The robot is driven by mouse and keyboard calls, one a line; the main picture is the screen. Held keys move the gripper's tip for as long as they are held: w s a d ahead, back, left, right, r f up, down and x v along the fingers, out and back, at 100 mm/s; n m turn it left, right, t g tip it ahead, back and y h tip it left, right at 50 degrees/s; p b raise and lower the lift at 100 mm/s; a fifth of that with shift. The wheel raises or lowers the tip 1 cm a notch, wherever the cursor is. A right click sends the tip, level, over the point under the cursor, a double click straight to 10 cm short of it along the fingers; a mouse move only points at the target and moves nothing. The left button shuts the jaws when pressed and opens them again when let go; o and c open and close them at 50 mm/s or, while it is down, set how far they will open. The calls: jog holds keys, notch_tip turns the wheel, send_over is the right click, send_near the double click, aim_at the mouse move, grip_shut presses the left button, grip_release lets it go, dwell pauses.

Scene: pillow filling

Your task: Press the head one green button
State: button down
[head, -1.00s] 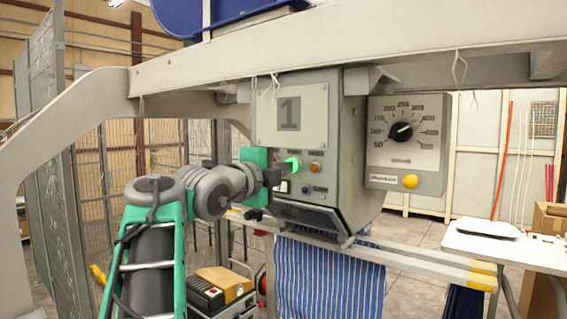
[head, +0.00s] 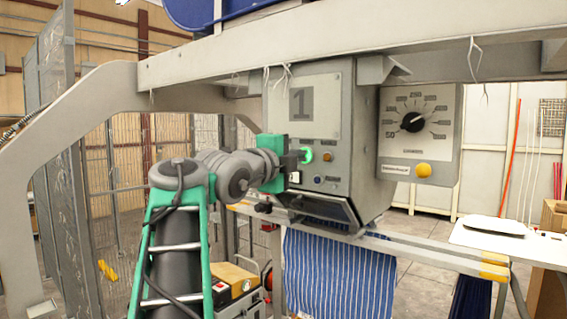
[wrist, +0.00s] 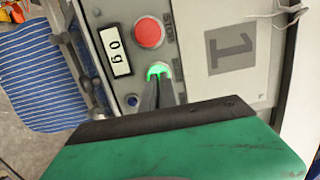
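The head one control box (head: 345,140) is grey and carries a plate marked 1. Its green button (head: 307,155) is lit on the front face, below the plate. My gripper (head: 300,157) is at the left side of the button, its dark fingers pointing at it. In the wrist view the fingertips of my gripper (wrist: 159,82) overlap the lower part of the lit green button (wrist: 157,70). The fingers lie close together, with nothing held between them. Whether they touch or press the button I cannot tell.
A dial box (head: 420,135) with a yellow knob is to the right. Striped blue cloth (head: 340,270) hangs below.

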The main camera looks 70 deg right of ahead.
jog(key=w+a+b, duration=0.2)
jog(key=a+b, duration=0.2)
jog(key=a, duration=0.9)
jog(key=shift+w+a+f, duration=0.15)
jog(key=shift+w+a, duration=0.15)
jog(key=shift+w, duration=0.05)
